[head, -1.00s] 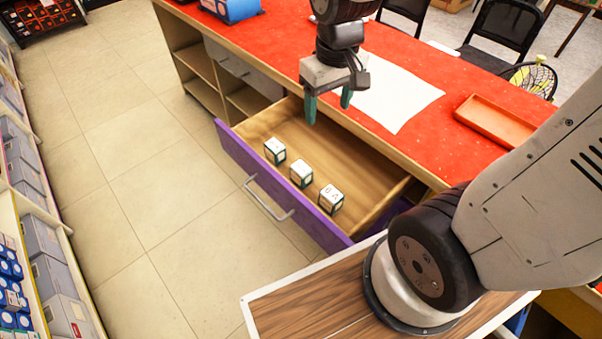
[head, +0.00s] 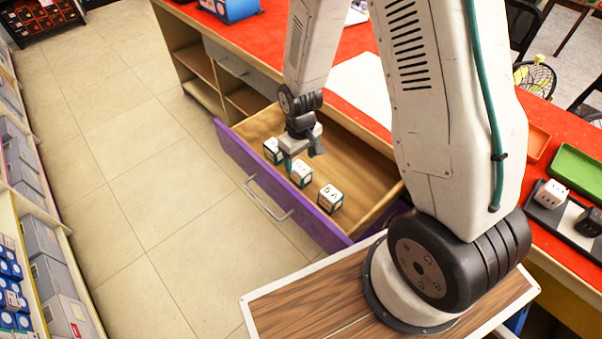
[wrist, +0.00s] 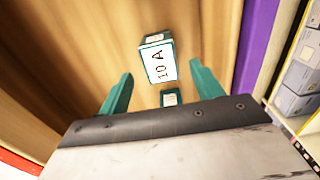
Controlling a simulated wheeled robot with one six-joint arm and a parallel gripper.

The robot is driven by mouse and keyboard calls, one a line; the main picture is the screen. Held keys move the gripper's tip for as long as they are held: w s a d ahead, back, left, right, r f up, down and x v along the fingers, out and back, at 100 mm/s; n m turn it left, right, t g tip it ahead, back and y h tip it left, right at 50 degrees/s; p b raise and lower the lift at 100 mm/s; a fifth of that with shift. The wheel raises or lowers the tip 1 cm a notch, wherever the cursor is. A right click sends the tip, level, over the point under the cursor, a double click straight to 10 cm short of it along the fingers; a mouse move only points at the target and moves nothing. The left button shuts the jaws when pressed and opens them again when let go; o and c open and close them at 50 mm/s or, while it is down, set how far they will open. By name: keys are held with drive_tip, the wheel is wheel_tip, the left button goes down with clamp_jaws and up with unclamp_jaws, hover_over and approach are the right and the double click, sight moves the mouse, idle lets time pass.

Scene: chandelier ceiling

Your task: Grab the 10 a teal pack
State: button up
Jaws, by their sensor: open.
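A small white and teal pack labelled "10 A" (wrist: 157,62) lies in the wrist view just beyond my fingertips. Another teal-edged pack (wrist: 171,97) shows between the fingers, partly hidden by my gripper's body. In the head view, a left pack (head: 271,151), a middle pack (head: 301,174) and a right pack (head: 330,199) stand in a row inside the open drawer (head: 232,152). I cannot tell which of these is the 10 A one. My gripper (head: 302,156), with teal fingers, is open and empty, low over the left and middle packs.
The drawer has a purple front with a metal handle (head: 268,203). The red counter (head: 325,50) lies behind it, with a white sheet (head: 362,88), a green tray (head: 580,172) and dice-like blocks (head: 551,192). The drawer's floor behind the packs is free.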

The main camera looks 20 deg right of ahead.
sight(300, 167)
drive_tip(key=f, duration=0.6)
drive_tip(key=shift+s+f, duration=0.2)
drive_tip(key=c, duration=1.1)
